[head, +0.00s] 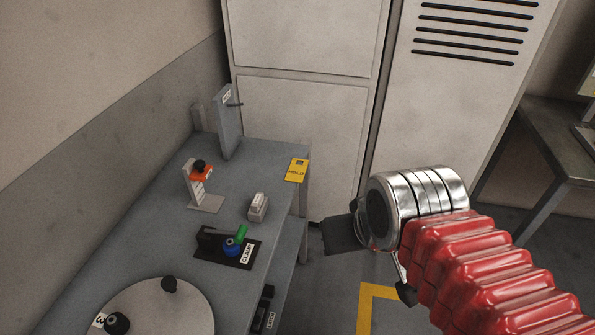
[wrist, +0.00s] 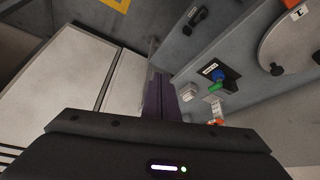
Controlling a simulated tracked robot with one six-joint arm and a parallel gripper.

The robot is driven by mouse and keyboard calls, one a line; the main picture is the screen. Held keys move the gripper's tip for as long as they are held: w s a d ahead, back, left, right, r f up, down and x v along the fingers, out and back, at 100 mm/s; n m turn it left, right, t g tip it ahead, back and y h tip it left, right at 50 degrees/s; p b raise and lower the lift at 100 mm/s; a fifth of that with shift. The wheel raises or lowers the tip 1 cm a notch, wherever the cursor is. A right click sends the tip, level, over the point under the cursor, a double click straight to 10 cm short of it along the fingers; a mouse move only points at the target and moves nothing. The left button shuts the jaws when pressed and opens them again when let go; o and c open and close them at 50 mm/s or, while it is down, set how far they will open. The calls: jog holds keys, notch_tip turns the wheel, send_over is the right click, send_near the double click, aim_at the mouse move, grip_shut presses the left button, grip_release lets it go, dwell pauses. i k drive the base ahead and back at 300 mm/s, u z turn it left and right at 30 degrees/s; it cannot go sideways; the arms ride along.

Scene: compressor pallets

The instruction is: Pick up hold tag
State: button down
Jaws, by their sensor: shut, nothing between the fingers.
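The yellow hold tag (head: 297,170) lies flat at the right edge of the grey table in the head view, near its far corner. It has a dark mark and the word HOLD on it. My gripper (head: 341,236) is to the right of the table, beyond its edge and apart from the tag. Its dark fingers point left, and my arm partly hides its far side. In the wrist view I cannot make out the tag. My gripper is shut and empty.
The grey table (head: 160,245) holds an orange-topped stand (head: 203,186), a small grey block (head: 258,207), a black plate with blue and green parts (head: 229,248), and a round disc (head: 150,312). A tall bracket (head: 227,125) stands at the back. Pale cabinets (head: 300,120) rise behind.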

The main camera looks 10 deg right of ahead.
aim_at(296, 173)
jog(key=u, duration=4.3)
jog(key=k, duration=0.7)
jog(key=u, duration=0.1)
